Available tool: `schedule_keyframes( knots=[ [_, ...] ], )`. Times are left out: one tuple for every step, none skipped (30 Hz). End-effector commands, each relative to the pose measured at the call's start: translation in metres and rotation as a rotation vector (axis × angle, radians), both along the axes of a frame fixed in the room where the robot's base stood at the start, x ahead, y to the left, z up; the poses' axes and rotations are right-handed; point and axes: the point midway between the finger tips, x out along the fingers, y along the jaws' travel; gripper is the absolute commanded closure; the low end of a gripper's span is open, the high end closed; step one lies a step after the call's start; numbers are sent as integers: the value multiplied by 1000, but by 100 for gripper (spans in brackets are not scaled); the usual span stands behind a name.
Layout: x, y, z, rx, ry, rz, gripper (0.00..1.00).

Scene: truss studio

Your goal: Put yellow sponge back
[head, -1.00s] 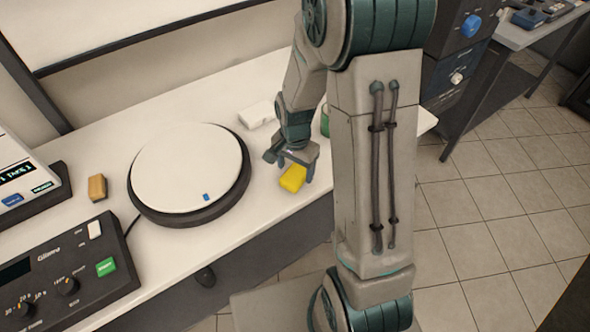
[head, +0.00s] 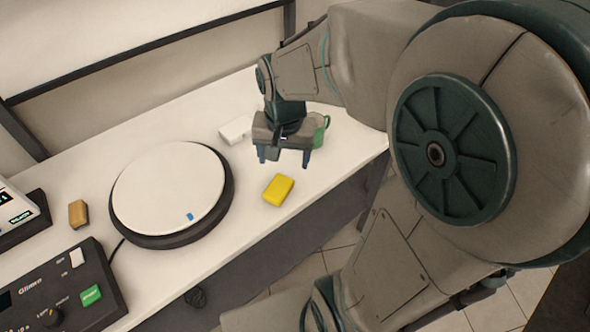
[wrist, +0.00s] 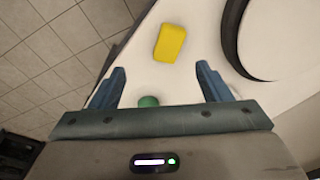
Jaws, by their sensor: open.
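The yellow sponge (head: 278,190) lies flat on the white table, right of the round turntable, near the table's front edge. It also shows in the wrist view (wrist: 170,43), beyond the fingertips and apart from them. My gripper (head: 284,160) is open and empty, above the table and a little behind the sponge in the head view. Its two fingers (wrist: 160,78) are spread wide in the wrist view.
The turntable (head: 165,188) has a white top with a small blue mark. A tan block (head: 78,214) lies to its left. A white block (head: 236,130) and a green mug (head: 320,128) are near my gripper. A control panel (head: 62,295) stands front left.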

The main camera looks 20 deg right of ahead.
Motion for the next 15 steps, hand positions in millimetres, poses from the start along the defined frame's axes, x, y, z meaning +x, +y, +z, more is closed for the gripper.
schedule_keyframes(
  knots=[
    [-14,0,9,-9,-27,69,29],
    [-21,0,13,-15,-41,112,29],
    [-31,0,18,-24,-57,167,29],
    [-37,0,21,-31,-68,207,29],
    [-43,0,23,-38,-79,243,29],
    [-51,0,26,-47,-91,289,29],
    [-56,0,27,-53,-99,320,29],
    [-61,0,28,-59,-106,348,29],
    [-66,0,29,-66,-114,380,29],
    [-69,0,30,-70,-120,400,29],
    [-72,0,31,-74,-124,417,29],
    [-75,0,31,-78,-127,435,29],
    [-77,0,31,-81,-130,445,29],
    [-78,0,31,-82,-131,452,29],
    [-79,0,31,-83,-132,460,29]
  ],
)
